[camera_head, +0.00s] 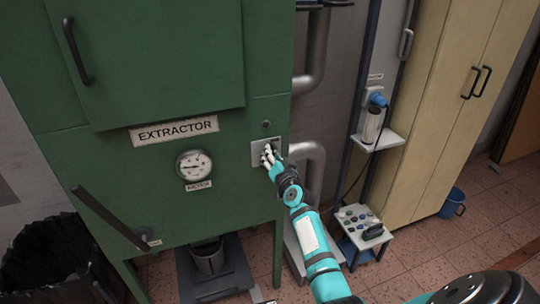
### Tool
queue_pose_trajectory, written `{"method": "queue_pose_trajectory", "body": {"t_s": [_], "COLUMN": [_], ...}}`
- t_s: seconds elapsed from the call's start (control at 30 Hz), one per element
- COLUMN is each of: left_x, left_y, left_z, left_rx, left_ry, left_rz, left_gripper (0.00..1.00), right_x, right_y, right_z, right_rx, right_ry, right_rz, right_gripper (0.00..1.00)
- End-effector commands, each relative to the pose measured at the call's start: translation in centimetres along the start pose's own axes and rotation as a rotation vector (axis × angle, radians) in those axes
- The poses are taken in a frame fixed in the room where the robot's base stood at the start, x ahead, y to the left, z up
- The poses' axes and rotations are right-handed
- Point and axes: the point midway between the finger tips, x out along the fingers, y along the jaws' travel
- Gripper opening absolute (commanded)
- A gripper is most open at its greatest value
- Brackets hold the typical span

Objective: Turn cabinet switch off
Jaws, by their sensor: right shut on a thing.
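The green extractor cabinet (110,185) stands at the left and centre, with an EXTRACTOR label on its front. Its switch sits on a pale square plate (257,157) at the right side of the front, below a small dark round knob (266,124). My right gripper (268,157) is at this plate, shut on the switch, and covers most of it. The switch position is hidden behind the fingers. My left gripper is not in view.
A round gauge (194,165) sits left of the switch. A dark lever (110,218) sticks out at lower left. Grey pipes (312,50) run right of the cabinet. A small white table (362,228) with several small items, a blue bucket (453,202) and beige lockers (440,100) stand at the right.

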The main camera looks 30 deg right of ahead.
Motion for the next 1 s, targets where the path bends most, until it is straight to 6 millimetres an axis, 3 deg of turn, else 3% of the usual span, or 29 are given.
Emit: {"method": "queue_pose_trajectory", "body": {"t_s": [1.0], "left_x": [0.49], "left_y": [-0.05], "left_z": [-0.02], "left_rx": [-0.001], "left_ry": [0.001], "left_rz": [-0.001], "left_gripper": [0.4], "right_x": [-0.09], "right_y": [1.17], "right_z": [0.75], "right_rx": [0.918], "right_ry": [-0.003], "right_rz": [0.005], "right_gripper": [0.0]}}
